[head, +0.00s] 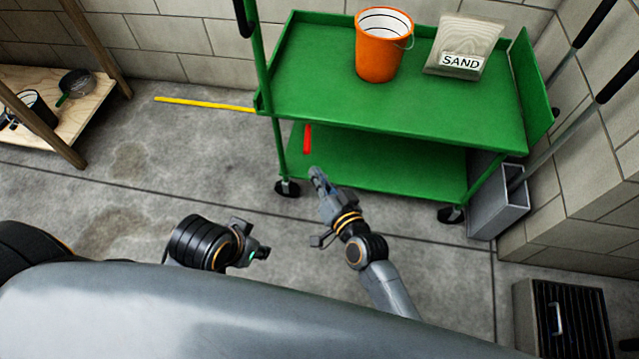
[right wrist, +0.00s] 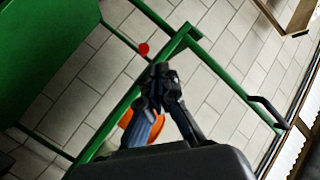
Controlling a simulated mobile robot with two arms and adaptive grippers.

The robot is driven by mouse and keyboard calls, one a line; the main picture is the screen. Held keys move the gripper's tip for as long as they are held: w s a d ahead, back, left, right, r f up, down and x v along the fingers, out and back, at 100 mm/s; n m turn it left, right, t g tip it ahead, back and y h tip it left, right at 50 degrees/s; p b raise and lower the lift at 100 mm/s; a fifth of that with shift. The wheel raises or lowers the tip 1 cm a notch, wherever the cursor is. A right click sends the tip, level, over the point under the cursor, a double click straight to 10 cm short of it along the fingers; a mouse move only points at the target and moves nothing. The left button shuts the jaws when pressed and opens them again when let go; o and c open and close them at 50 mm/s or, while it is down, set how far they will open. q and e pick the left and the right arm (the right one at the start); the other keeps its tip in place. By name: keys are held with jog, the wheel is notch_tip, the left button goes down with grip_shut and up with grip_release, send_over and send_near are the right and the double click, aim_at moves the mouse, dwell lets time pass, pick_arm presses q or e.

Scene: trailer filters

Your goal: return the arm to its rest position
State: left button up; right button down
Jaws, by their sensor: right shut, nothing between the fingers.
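My right gripper (head: 318,181) is in front of the green cart, near the front edge of its lower shelf. It is shut and empty; its closed fingers also show in the right wrist view (right wrist: 160,77). The right arm reaches up and forward from the bottom of the head view. My left gripper (head: 262,252) is low and close to my body, left of the right arm. It is small and partly turned away, so its jaws cannot be read.
The green cart (head: 440,110) carries an orange bucket (head: 378,55) and a SAND bag (head: 463,48) on top. A red object (head: 308,138) shows by its lower shelf. A wooden shelf (head: 75,125) stands left, a dark grille box (head: 580,325) right.

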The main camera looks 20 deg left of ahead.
pick_arm(q)
jog(key=shift+s, duration=0.6)
pick_arm(e)
jog(key=shift+s+d, duration=0.1)
jog(key=shift+s, duration=0.25)
jog(key=shift+r, duration=0.1)
